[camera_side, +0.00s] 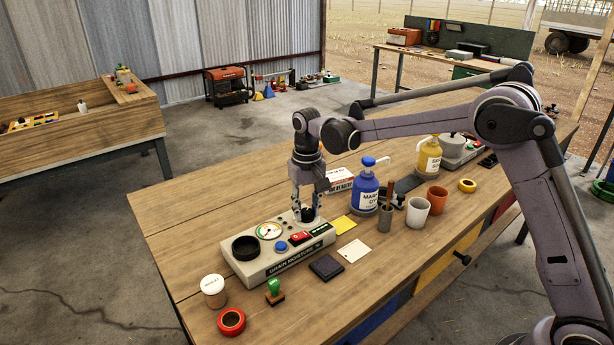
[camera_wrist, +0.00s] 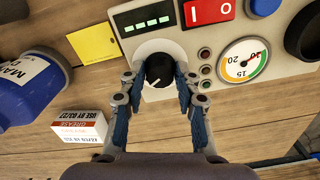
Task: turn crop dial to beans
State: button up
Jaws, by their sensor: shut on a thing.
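The grain moisture tester (camera_side: 283,259) is a pale grey box on the wooden bench, with a black cup, a round gauge, buttons and a dial on its top. The crop dial (camera_wrist: 159,69) is a black knob with a white pointer line on a pale round plate. My gripper (camera_side: 307,216) points down over the right back end of the tester. In the wrist view my gripper (camera_wrist: 154,88) has its two blue-padded fingers on either side of the knob, shut on it. The crop names around the dial are not readable.
A blue pump bottle (camera_side: 366,192) stands right of my gripper, with a white grease box (camera_side: 339,180) behind it. Yellow (camera_side: 343,225) and cream (camera_side: 354,251) cards and a dark pad (camera_side: 326,267) lie beside the tester. A green-handled stamp (camera_side: 274,291) and red tape roll (camera_side: 231,321) are in front.

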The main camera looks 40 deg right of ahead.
aim_at(307, 210)
dwell(0.5)
jog(key=o, duration=1.2)
jog(key=shift+c, duration=0.2)
notch_tip(307, 210, up, 12)
